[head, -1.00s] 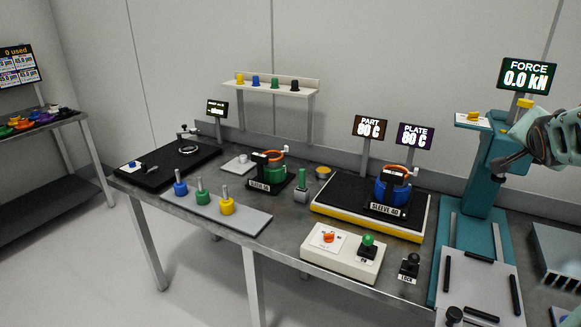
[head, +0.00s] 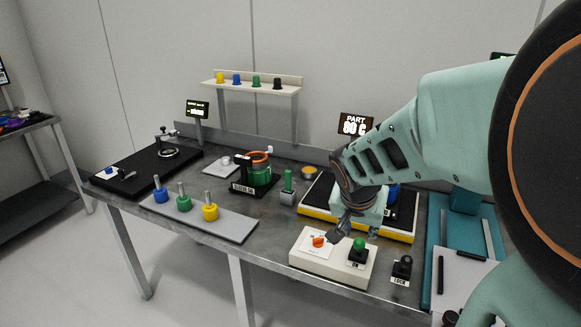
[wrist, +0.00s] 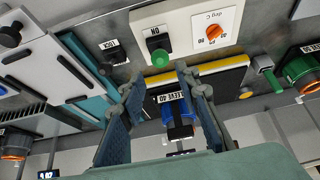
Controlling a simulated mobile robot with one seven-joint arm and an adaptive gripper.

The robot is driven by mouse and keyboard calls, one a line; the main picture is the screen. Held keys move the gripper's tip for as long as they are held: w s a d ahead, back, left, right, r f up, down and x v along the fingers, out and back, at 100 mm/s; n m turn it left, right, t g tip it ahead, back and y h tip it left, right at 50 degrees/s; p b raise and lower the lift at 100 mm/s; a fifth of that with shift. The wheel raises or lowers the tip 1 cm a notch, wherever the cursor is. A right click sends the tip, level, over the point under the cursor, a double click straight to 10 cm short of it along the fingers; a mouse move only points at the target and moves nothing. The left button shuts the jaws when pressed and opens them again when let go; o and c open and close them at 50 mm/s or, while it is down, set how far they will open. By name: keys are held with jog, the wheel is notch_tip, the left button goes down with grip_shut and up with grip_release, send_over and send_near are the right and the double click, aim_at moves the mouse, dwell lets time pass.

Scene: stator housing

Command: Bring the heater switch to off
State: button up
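The heater switch is a green-capped knob (head: 359,244) on a black base, with an "ON" label, on the right part of a cream control box (head: 328,270). In the wrist view the green cap (wrist: 160,58) shows just beyond my fingertips, with the label upside down. An orange temperature dial (head: 319,241) sits beside it on the same box; it also shows in the wrist view (wrist: 215,31). My gripper (head: 340,232) hangs close behind the box. In the wrist view its two fingers (wrist: 158,82) are apart and empty. I see no contact with the switch.
A black lock knob (head: 402,267) stands right of the box. Behind is the yellow-edged hot plate (head: 318,213) with the blue sleeve (wrist: 180,130). The "PART" display (head: 355,125) reads 80 C. A grey tray with coloured pins (head: 235,225) lies left.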

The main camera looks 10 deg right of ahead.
aim_at(359, 242)
jog(key=shift+b+x, duration=1.1)
jog(key=shift+x, duration=2.7)
jog(key=shift+d, duration=0.1)
jog(key=shift+f, duration=0.1)
jog(key=shift+w+f+b, duration=0.1)
jog(key=shift+w+b, duration=0.05)
jog(key=shift+b, duration=0.3)
